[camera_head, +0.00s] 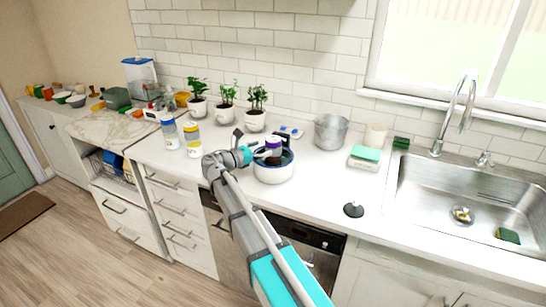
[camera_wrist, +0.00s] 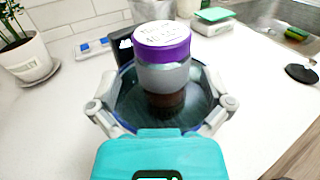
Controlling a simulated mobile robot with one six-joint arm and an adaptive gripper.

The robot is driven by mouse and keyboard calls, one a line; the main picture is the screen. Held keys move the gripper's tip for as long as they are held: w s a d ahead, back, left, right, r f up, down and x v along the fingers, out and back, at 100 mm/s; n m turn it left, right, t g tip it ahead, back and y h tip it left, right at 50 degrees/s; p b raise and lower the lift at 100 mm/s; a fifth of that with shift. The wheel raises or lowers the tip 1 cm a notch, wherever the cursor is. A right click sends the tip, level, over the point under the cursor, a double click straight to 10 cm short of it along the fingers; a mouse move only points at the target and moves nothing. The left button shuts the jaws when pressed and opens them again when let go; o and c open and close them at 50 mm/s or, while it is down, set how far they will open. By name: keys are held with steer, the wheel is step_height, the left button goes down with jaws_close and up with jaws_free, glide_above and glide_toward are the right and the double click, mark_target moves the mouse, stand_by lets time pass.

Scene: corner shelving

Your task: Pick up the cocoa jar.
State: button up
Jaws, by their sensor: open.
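A jar with a purple lid (camera_wrist: 162,38), clear grey walls and dark brown contents stands upright in the middle of the wrist view. I take it for the cocoa jar; the lid's writing is too small to read surely. It stands inside a white pot with a blue rim and dark inside, and its base is hidden low in the pot. The white pot (camera_head: 273,174) shows in the head view, with the jar's purple part (camera_head: 273,143) above its rim. My gripper (camera_wrist: 160,104) is open, its fingers spread on either side of the jar, not visibly closed on it.
A black object (camera_wrist: 122,46) stands just behind the jar. The sink (camera_head: 470,205) is at right. Counter right of the pot is mostly clear.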

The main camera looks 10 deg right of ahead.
steer(key=shift+x, duration=2.25)
steer(key=shift+s+f, duration=0.15)
steer(key=c, duration=1.1)
steer(key=shift+r+p, duration=0.9)
steer(key=shift+r, duration=0.15)
steer(key=s+a+r+p, duration=0.4)
steer(key=s+r+p, duration=0.7)
steer(key=s, duration=0.2)
steer(key=shift+a, duration=0.2)
